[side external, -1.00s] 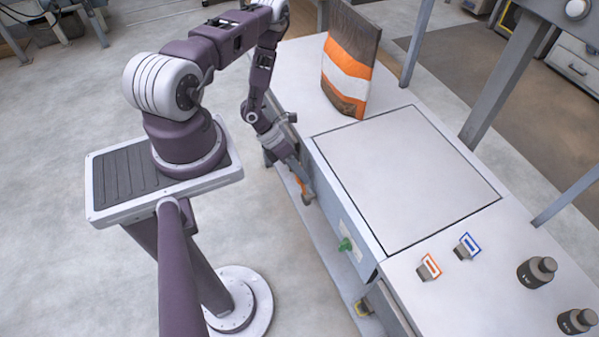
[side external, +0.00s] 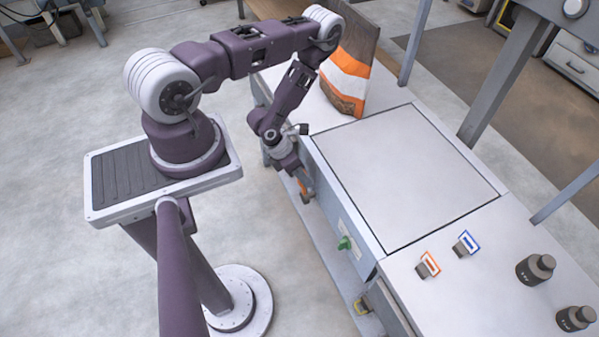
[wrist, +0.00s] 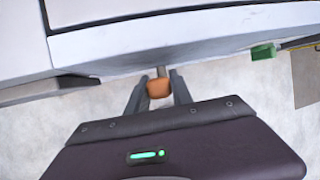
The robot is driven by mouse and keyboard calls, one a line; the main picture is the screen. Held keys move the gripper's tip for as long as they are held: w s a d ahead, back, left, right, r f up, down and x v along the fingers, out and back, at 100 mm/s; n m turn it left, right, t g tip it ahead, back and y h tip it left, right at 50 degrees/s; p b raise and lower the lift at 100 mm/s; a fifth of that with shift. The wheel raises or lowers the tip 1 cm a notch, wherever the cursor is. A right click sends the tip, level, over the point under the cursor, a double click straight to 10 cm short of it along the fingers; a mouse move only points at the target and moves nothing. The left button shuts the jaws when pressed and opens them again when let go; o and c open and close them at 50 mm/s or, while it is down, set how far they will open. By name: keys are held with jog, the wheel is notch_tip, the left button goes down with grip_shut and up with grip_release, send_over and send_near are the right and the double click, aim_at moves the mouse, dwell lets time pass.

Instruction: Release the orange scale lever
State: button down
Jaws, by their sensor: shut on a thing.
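The orange scale lever (wrist: 159,88) shows in the wrist view as an orange knob on a short metal stem, sticking out below the front edge of the bench. My gripper (wrist: 158,80) is shut on it, one dark finger on each side of the knob. In the side view my gripper (side external: 303,192) is low at the bench's front face, left of the square scale plate (side external: 410,180). A little orange shows there, and my wrist hides most of the lever.
A green knob (side external: 344,243) sits on the front face to the right. An orange, white and brown bag (side external: 345,75) stands at the plate's back left. The plate is empty.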

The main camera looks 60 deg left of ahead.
jog(key=shift+d+y, duration=0.4)
jog(key=shift+d, duration=0.1)
jog(key=c, duration=1.1)
grip_release()
jog(key=shift+a, duration=0.1)
jog(key=shift+r, duration=0.1)
